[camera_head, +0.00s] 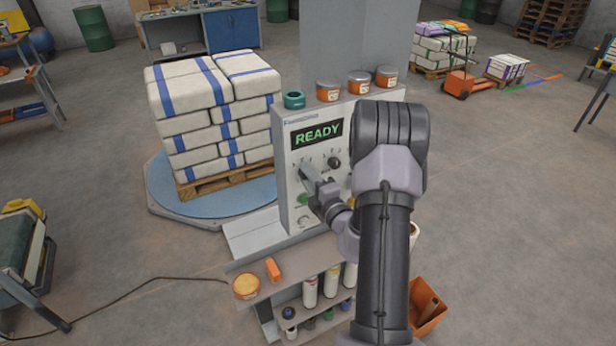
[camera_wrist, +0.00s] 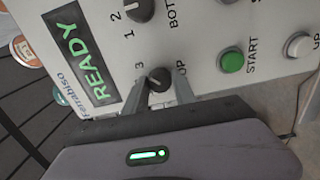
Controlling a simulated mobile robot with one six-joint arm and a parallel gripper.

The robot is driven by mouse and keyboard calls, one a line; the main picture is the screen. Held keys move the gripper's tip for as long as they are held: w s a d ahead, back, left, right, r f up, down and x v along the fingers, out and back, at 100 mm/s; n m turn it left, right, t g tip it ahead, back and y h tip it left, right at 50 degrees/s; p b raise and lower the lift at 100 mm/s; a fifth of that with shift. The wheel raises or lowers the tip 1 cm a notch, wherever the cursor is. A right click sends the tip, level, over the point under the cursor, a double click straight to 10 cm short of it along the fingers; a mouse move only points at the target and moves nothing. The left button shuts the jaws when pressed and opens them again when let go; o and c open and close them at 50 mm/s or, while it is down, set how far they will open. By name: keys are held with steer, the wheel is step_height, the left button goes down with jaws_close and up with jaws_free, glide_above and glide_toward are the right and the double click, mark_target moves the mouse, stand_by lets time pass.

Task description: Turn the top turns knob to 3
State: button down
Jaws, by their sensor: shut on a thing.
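The top turns knob (camera_wrist: 159,77) is a small black dial on the light grey panel (camera_wrist: 205,20), with part of the label "TOP" (camera_wrist: 183,90) beside it. A printed "3" (camera_wrist: 138,66) shows near it. My gripper (camera_head: 309,174) is at the panel below the display, and its two fingers are shut on the knob from opposite sides. The fingers hide part of the dial and its scale, and I cannot tell where the knob points. In the head view the gripper covers this knob.
A second black knob (camera_wrist: 139,9) with "1" and "2" beside it is close by. A green START button (camera_wrist: 231,60) and a white button (camera_wrist: 298,44) are on the panel. The display (camera_head: 317,134) reads READY. Jars (camera_head: 329,90) stand on top, and stacked sacks (camera_head: 212,115) stand left.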

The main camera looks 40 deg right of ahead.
steer(key=c, duration=1)
jaws_free()
steer(key=shift+s, duration=0.1)
steer(key=p+v, duration=0.2)
steer(key=v, duration=1.5)
steer(key=shift+s+a, duration=0.1)
steer(key=shift+a, duration=0.1)
